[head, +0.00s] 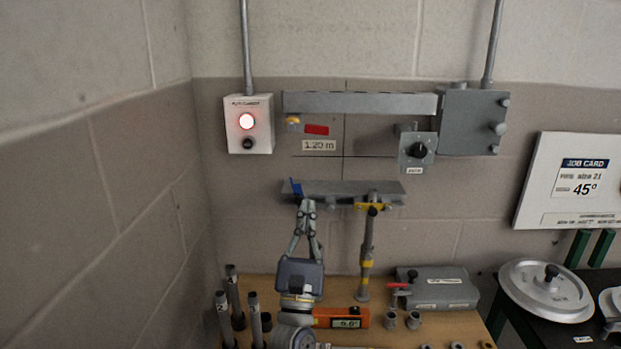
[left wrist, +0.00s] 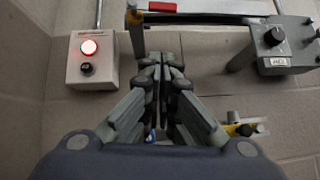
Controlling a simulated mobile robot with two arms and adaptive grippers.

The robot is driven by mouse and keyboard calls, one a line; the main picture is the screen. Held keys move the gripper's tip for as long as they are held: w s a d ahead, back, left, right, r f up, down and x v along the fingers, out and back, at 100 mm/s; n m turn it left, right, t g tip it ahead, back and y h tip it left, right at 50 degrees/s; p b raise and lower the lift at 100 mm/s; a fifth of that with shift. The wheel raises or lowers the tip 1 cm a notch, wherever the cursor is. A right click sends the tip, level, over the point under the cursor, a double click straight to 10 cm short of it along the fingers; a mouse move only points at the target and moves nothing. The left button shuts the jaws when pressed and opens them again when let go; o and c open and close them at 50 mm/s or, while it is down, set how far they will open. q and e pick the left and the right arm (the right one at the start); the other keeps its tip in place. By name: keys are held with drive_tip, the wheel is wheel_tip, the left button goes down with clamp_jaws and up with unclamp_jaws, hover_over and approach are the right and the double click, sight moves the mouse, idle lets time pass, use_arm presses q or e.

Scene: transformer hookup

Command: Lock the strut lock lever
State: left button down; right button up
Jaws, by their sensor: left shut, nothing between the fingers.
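A grey upright strut (head: 366,245) with yellow bands stands on the bench below a short grey wall shelf (head: 350,188). A yellow piece (head: 370,206) sits at its top, under the shelf; I cannot tell for sure if it is the lock lever. Yellow also shows in the left wrist view (left wrist: 240,128). My left gripper (head: 307,204) is shut and empty, pointing up at the shelf's left part, left of the strut. Its closed fingers show in the left wrist view (left wrist: 160,65). A small blue piece (head: 296,188) is beside the fingertips; contact is unclear.
A white box with a lit red lamp (head: 233,128) is on the wall at left. A grey rail (head: 360,104) and a knob box (head: 407,157) are above. A grey case (head: 445,288) with a red-handled part (head: 398,286) and an orange gauge (head: 325,318) are on the bench.

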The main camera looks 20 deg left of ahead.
sight(308, 128)
use_arm(q)
drive_tip(key=w+r+p, duration=0.4)
drive_tip(key=w+r, duration=0.2)
drive_tip(key=r, duration=0.6)
drive_tip(key=shift+r, duration=0.15)
use_arm(e)
drive_tip(key=shift+g, duration=0.3)
drive_tip(key=s+r, duration=0.1)
drive_tip(key=r, duration=0.1)
drive_tip(key=s+r, duration=0.2)
drive_tip(key=shift+s+d, duration=0.15)
use_arm(q)
drive_tip(key=shift+w, duration=0.1)
